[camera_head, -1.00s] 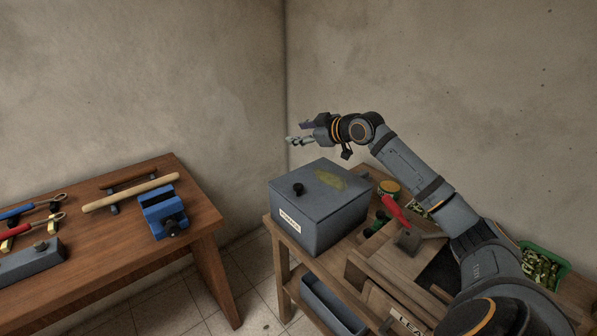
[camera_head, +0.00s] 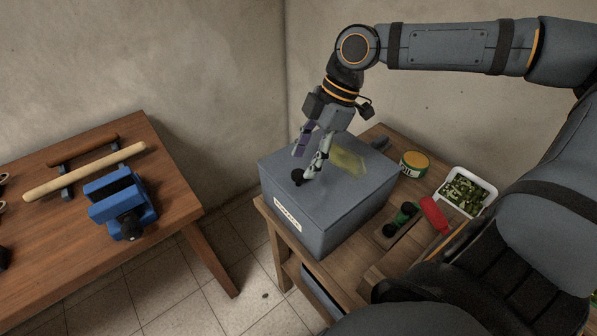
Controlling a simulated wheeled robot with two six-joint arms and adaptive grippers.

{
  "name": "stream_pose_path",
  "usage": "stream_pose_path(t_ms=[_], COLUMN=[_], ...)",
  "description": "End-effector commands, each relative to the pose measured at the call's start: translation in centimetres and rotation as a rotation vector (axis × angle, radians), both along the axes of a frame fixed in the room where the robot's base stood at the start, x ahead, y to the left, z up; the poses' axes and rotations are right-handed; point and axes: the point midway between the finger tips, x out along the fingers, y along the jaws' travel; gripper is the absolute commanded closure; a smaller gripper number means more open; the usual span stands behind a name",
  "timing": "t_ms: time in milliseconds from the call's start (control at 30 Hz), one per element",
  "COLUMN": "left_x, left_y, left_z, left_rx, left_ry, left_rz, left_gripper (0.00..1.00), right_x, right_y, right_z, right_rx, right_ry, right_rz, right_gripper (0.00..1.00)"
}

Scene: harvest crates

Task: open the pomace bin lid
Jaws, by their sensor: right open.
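The pomace bin (camera_head: 335,225) is a grey-blue box with a white label on its front, standing on the wooden bench. Its lid (camera_head: 280,157) lies flat and closed, with a yellowish-green stain (camera_head: 348,161) on top. A black knob (camera_head: 297,177) sticks up near the lid's front left. My right gripper (camera_head: 304,168) points down over the lid with its fingers open, close to the knob. I cannot tell whether a finger touches the knob. My left gripper is not in view.
A round tin (camera_head: 414,163), a white tray of green pieces (camera_head: 466,191), a red-handled tool (camera_head: 434,214) and a dark green item (camera_head: 405,215) lie right of the bin. A separate table at left holds a blue vise (camera_head: 120,203). A floor gap separates the tables.

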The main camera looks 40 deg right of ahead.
Motion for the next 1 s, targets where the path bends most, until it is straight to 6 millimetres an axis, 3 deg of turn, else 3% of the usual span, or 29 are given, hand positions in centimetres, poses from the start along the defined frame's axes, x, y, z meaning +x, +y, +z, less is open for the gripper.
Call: stream_pose_path(t_ms=[100,200,600,1000], left_x=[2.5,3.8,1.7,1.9], left_y=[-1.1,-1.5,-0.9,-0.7], left_z=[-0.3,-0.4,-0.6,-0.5], left_rx=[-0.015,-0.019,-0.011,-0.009], left_ry=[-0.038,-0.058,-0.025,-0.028], left_rz=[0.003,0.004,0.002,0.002], left_gripper=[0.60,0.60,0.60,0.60], right_x=[0.1,0.3,0.5,0.5], right_y=[0.8,1.3,1.8,1.8], right_z=[-2.4,-3.7,-4.5,-4.4], right_rx=[-0.006,-0.004,0.000,0.000], right_ry=[0.005,0.003,-0.003,-0.003], right_rz=[0.002,0.001,0.000,-0.001], right_gripper=[0.49,0.49,0.49,1.00])
